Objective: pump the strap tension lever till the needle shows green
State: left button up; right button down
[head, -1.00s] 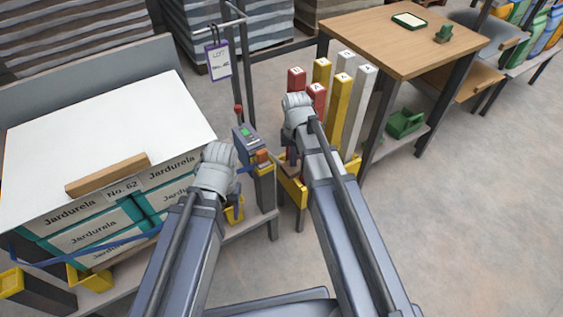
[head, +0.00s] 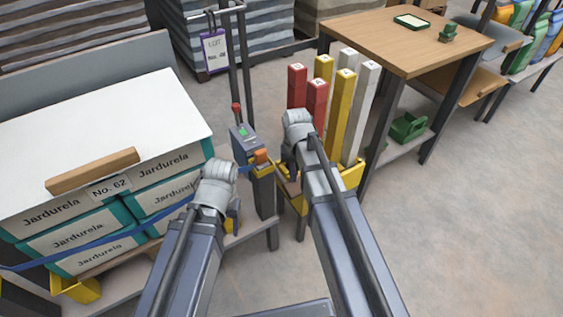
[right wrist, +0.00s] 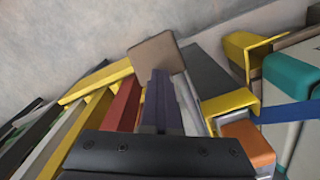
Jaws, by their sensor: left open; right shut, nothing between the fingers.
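A grey tensioner box (head: 243,140) with a green patch on its face stands on a dark post at the right end of the pallet bench. A red-knobbed lever (head: 236,110) stands upright behind it. An orange block (head: 261,157) sits at its front right and also shows in the right wrist view (right wrist: 250,139). I cannot make out a needle. My left gripper (head: 234,213) is open, left of and below the box, its jaws mostly hidden by the wrist. My right gripper (head: 290,168) is right of the box, shut and empty; its fingers show in the right wrist view (right wrist: 162,92).
A blue strap (head: 85,244) runs around the boxes (head: 100,240) on the left. A yellow-rimmed rack (head: 352,177) of red, yellow and white bars stands close to my right arm. A wooden table (head: 410,35) stands behind it. The floor at right is clear.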

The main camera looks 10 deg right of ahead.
notch_tip(320, 180, up, 9)
jog(key=p, duration=0.8)
jog(key=shift+f, duration=0.15)
jog(key=shift+f, duration=0.1)
notch_tip(320, 180, down, 9)
jog(key=b, duration=0.8)
jog(key=shift+b, duration=0.4)
jog(key=shift+w, duration=0.1)
notch_tip(320, 180, up, 9)
jog(key=p, duration=0.9)
